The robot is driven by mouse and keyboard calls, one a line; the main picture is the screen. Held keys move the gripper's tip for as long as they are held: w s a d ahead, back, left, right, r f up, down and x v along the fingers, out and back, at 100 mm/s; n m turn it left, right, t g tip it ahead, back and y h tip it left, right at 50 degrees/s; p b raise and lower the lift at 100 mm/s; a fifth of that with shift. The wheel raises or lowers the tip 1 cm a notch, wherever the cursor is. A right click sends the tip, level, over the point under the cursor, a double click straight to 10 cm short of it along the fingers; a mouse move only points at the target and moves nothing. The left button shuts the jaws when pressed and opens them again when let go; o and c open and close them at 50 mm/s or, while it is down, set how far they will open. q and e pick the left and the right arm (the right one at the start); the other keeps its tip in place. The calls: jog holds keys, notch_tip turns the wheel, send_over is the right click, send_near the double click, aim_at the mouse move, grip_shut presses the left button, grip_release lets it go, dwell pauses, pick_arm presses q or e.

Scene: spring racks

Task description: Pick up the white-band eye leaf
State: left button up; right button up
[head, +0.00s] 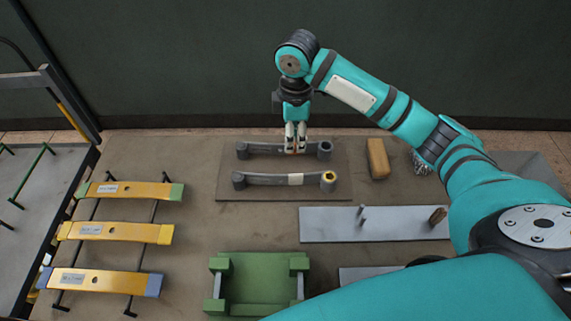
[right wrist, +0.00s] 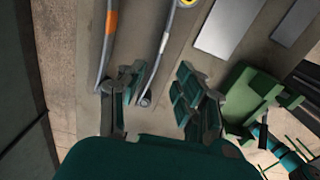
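The white-band eye leaf (head: 265,179) is a dark grey bar with an eye at each end and a white band near its middle. It lies at the front of the brown mat (head: 225,165); its right eye has a yellow ring. In the right wrist view this leaf (right wrist: 155,66) reaches in between my finger tips. A similar leaf (head: 265,148) with an orange band lies behind it. My right gripper (head: 295,150) is open and empty, and in the head view it overlaps the orange-band leaf. Its open fingers (right wrist: 160,86) also show in the right wrist view. My left gripper is not in view.
A wooden block (head: 378,158) lies right of the mat. A grey plate (head: 390,228) with upright pegs and a green stand (head: 255,285) are in front. Yellow labelled leaves (head: 115,231) lie on rails at left. Bare table shows between the rails and the mat.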

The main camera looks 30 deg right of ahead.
jog(key=p, duration=0.1)
send_near(293, 185)
jog(key=shift+w+d+f+p, duration=0.1)
jog(key=shift+w+f+p, duration=0.05)
jog(key=shift+f+p, duration=0.25)
jog(key=shift+w+d+f+p, duration=0.1)
jog(key=shift+f+p, duration=0.2)
jog(key=shift+f, duration=0.65)
notch_tip(293, 185, down, 4)
jog(key=shift+s+f+p, duration=0.1)
jog(key=shift+f+p, duration=0.1)
jog(key=shift+p, duration=0.85)
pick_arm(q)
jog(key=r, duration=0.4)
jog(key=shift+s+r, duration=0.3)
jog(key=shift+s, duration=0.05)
pick_arm(e)
jog(key=shift+f, duration=0.25)
grip_shut()
